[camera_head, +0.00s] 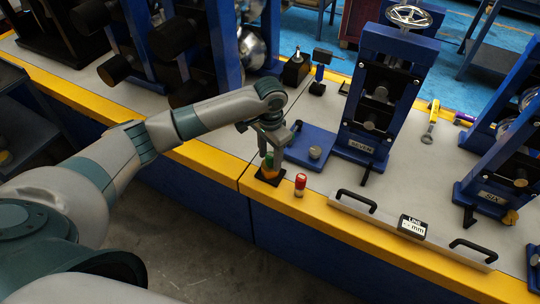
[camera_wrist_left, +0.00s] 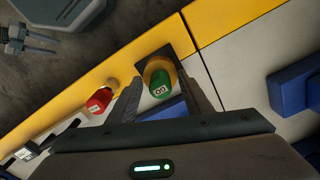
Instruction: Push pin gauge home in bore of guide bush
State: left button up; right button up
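The pin gauge's green end (camera_head: 268,160) stands upright over a brass-coloured collar (camera_head: 269,172) on a small black base at the bench's front edge. I take this collar for the guide bush; its bore is hidden. My left gripper (camera_head: 267,143) is right above. In the left wrist view its two fingers (camera_wrist_left: 164,95) are apart, either side of the green cap (camera_wrist_left: 161,86) marked "GO", with gaps visible. How deep the pin sits cannot be told. Two separated dark prongs, which look like my right gripper (camera_wrist_left: 28,40), show at the top left of the wrist view.
A red-topped piece (camera_head: 300,183) stands close by, to the right. A blue plate (camera_head: 310,140) carrying a grey cylinder (camera_head: 315,152) lies behind. A long grey plate with black handles (camera_head: 357,200) and a small display (camera_head: 412,226) lie along the front edge. Blue roller stands rise behind.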

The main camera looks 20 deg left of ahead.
pick_arm(q)
jog(key=shift+r, duration=0.1)
notch_tip(320, 180, up, 17)
jog(key=b, duration=0.1)
jog(key=shift+r, duration=0.15)
dwell(0.6)
dwell(0.8)
